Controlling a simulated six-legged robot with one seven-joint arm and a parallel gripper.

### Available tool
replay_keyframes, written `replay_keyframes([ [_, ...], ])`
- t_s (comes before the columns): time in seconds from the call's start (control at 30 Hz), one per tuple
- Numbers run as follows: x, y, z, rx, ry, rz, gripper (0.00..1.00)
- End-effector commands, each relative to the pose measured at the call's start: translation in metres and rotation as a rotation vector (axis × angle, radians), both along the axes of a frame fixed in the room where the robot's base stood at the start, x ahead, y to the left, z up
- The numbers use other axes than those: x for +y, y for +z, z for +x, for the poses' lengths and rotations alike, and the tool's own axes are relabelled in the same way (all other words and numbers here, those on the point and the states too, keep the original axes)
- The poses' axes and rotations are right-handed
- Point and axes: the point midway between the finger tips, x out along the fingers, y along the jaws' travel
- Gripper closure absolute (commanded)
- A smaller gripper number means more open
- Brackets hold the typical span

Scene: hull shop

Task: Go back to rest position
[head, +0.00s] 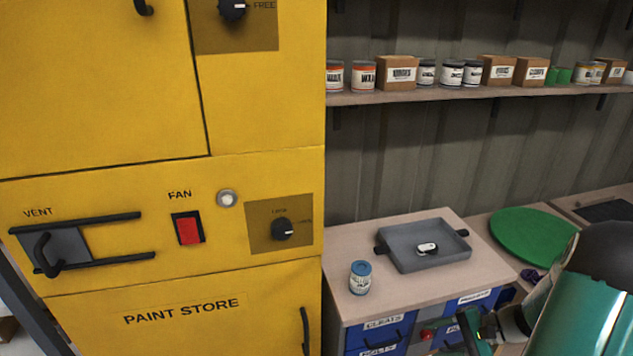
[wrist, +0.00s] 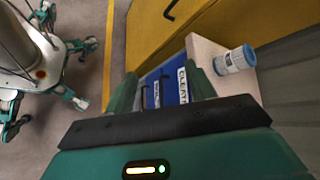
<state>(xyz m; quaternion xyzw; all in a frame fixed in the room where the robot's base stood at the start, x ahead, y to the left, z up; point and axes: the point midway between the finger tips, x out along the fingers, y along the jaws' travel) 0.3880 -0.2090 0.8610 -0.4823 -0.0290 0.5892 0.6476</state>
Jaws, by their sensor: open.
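My gripper (wrist: 162,92) is open in the wrist view, its two green fingers apart with nothing between them. It faces the blue drawer fronts (wrist: 165,90) of the bench. In the head view my green arm comes in at the lower right, and my gripper (head: 474,332) is partly visible in front of the drawers. A small can with a blue lid (head: 360,278) stands upright on the bench top (head: 345,235); it also shows in the wrist view (wrist: 235,60), apart from my fingers.
A grey tray (head: 425,262) holding a small white and black item (head: 427,248) sits on the bench. A green disc (head: 533,236) lies to its right. The yellow paint store cabinet (head: 130,240) fills the left. A shelf (head: 440,95) of cans and boxes runs above.

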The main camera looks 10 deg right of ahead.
Motion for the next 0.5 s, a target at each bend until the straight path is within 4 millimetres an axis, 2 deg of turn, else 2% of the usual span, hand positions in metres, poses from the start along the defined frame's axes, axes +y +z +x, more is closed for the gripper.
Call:
replay_keyframes([
  [0.03, 0.014, 0.017, 0.003, -0.001, 0.056, -0.055, 0.45],
  [0.1, 0.030, 0.035, 0.004, 0.004, 0.124, -0.127, 0.45],
  [0.27, 0.066, 0.074, 0.000, -0.001, 0.263, -0.293, 0.45],
  [0.5, 0.115, 0.127, -0.016, -0.058, 0.440, -0.552, 0.45],
])
